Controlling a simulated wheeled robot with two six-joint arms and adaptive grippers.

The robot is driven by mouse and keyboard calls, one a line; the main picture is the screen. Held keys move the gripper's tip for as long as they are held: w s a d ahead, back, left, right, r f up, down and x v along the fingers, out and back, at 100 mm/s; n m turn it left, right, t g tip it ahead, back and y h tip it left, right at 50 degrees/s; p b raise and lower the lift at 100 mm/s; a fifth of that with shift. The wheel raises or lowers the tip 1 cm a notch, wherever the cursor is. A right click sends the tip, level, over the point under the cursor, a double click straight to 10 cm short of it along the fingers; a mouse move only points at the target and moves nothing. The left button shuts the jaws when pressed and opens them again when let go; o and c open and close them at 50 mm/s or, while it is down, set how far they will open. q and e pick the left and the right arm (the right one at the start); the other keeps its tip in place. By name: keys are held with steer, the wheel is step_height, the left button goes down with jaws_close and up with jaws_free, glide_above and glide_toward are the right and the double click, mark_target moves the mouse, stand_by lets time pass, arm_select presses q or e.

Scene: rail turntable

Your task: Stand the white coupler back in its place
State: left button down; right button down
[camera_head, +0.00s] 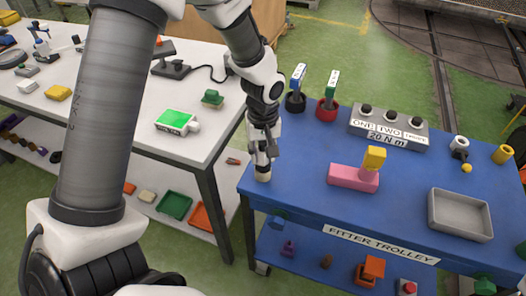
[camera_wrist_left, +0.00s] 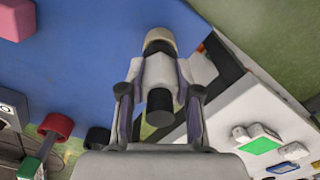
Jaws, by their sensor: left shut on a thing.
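My left gripper (camera_head: 264,152) points down over the left edge of the blue trolley top (camera_head: 300,210). It is shut on the white coupler (camera_wrist_left: 158,68), which lies between the fingers in the left wrist view (camera_wrist_left: 160,98). The coupler has a cream band at its far end and a dark round end towards my wrist. In the head view only its pale lower end (camera_head: 263,176) shows below the fingers, close to the trolley top; I cannot tell whether it touches. My right gripper is not in view.
On the trolley stand a pink block (camera_head: 353,179) with a yellow piece (camera_head: 375,157), a grey tray (camera_head: 460,214), a three-knob box (camera_head: 388,128), a red cup (camera_head: 327,110), a dark cup (camera_head: 296,102), a white ring-shaped part (camera_head: 459,143) and a yellow one (camera_head: 503,154). A white table (camera_head: 150,150) stands left.

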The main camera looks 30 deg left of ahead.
arm_select(q)
steer(key=shift+f, duration=0.35)
steer(key=c, duration=0.7)
jaws_free()
step_height(320, 180, up, 12)
